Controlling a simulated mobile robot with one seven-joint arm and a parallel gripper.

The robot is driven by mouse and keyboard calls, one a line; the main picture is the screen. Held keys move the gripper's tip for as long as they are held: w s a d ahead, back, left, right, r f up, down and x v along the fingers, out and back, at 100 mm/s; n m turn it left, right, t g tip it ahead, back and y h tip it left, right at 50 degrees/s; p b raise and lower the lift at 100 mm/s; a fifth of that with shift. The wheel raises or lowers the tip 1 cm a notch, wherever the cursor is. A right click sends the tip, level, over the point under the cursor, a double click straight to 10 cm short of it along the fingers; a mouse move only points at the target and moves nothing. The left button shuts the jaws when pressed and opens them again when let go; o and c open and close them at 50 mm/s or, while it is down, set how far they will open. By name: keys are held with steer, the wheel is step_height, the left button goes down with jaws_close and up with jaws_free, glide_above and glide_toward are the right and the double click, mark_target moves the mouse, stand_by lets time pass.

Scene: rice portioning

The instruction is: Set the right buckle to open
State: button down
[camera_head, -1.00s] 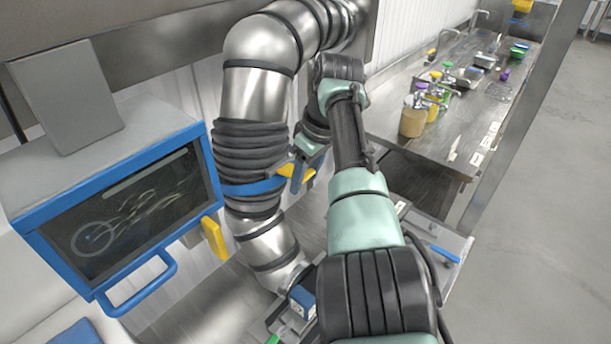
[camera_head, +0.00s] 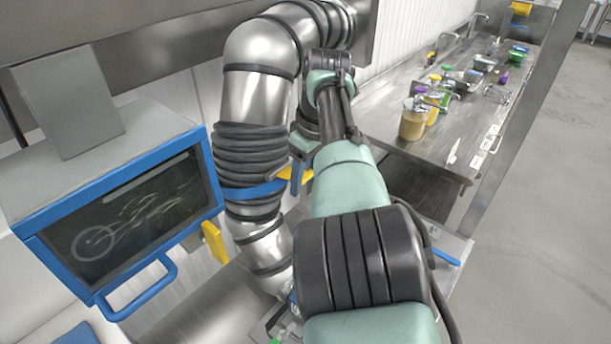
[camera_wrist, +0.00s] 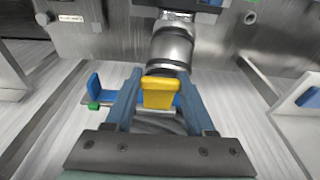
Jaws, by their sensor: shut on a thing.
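The right buckle is a yellow tab (camera_head: 285,173) on the right side of a blue band (camera_head: 250,190) around the dark ribbed sleeve of the steel pipe. In the wrist view the yellow buckle (camera_wrist: 159,92) sits between my two blue fingers, and my gripper (camera_wrist: 158,84) is shut on it. In the head view my gripper (camera_head: 299,172) is at the buckle, partly hidden by my arm. Another yellow buckle (camera_head: 214,241) is at the left of the pipe, apart from my gripper.
The steel pipe (camera_head: 258,95) rises close beside my arm. A blue-framed screen box (camera_head: 120,215) with a blue handle stands at the left. A steel counter (camera_head: 390,150) with jars and containers is at the right. Open floor (camera_head: 545,230) lies beyond it.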

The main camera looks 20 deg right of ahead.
steer(key=shift+c, duration=1.2)
jaws_free()
steer(key=shift+f, duration=0.1)
step_height(320, 180, up, 13)
steer(key=s+d+b, duration=0.1)
steer(key=s, duration=0.1)
steer(key=shift+b, duration=0.4)
steer(key=shift+d+f, duration=0.15)
